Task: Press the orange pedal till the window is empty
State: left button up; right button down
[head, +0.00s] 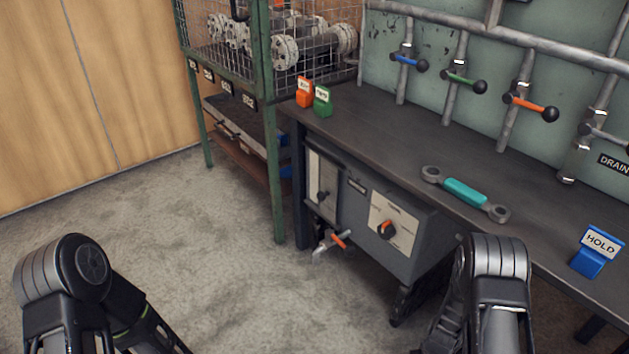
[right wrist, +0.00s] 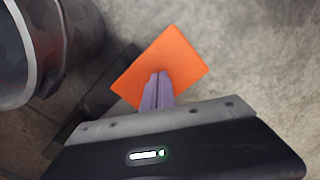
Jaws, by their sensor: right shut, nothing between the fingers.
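In the right wrist view the orange pedal (right wrist: 165,66) is a flat square plate close to the floor. My right gripper (right wrist: 158,78) is shut and empty, its fingertips overlapping the near middle of the pedal in the picture. I cannot tell whether the tips touch it. The head view does not show the pedal or either gripper; only my arm links show there. A grey cabinet under the bench carries a narrow window (head: 322,190) at its left. Its contents are too small to tell.
The workbench (head: 380,140) holds a teal-handled wrench (head: 465,191), a blue HOLD sign (head: 590,252), and orange (head: 304,95) and green (head: 322,101) tags. A dark cylinder (right wrist: 50,45) stands left of the pedal in the wrist view. The floor (head: 200,230) at left is clear.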

pick_arm(q)
notch_tip(320, 180, up, 7)
jog(key=s+p, duration=0.1)
jog(key=p, duration=0.6)
pick_arm(e)
notch_tip(320, 180, up, 9)
pick_arm(q)
jog(key=shift+s, duration=0.1)
pick_arm(e)
jog(key=shift+a+r, duration=0.1)
jog(key=shift+r, duration=0.05)
